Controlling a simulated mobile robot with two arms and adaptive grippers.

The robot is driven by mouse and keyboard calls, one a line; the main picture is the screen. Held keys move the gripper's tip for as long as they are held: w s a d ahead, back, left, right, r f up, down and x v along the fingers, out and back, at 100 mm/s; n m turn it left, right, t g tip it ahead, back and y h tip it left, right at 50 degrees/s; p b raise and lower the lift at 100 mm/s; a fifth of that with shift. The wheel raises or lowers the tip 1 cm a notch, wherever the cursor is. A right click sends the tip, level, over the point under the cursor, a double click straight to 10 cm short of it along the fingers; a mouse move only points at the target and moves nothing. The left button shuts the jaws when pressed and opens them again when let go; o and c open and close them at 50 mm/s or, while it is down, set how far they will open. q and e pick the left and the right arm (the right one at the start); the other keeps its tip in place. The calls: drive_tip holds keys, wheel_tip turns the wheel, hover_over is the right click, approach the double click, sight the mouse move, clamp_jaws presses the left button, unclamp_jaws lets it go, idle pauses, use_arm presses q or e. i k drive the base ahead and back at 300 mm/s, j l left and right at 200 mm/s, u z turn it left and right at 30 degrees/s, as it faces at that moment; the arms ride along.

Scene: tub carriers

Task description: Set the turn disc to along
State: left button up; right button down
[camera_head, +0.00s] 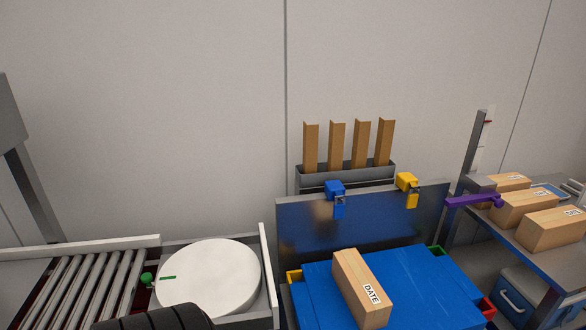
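The turn disc (215,275) is a round white plate set in a grey frame at the lower left, at the end of a roller conveyor. A short green mark (168,278) lies near its left edge, pointing roughly left to right. A green knob (147,279) stands beside the disc's left edge, next to the rollers. A black ribbed part at the bottom edge, likely of my own arm, covers the disc's near edge. Neither gripper's fingers show.
The roller conveyor (85,285) lies left of the disc. A blue surface (425,275) at the centre right bears a box labelled DATE (354,280). Behind it stands a dark panel (290,225) with blue and yellow clips. More boxes (525,207) sit on a table at the right.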

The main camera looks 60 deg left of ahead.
sight(222, 277)
drive_tip(key=u, duration=2.35)
drive_tip(key=i, duration=0.15)
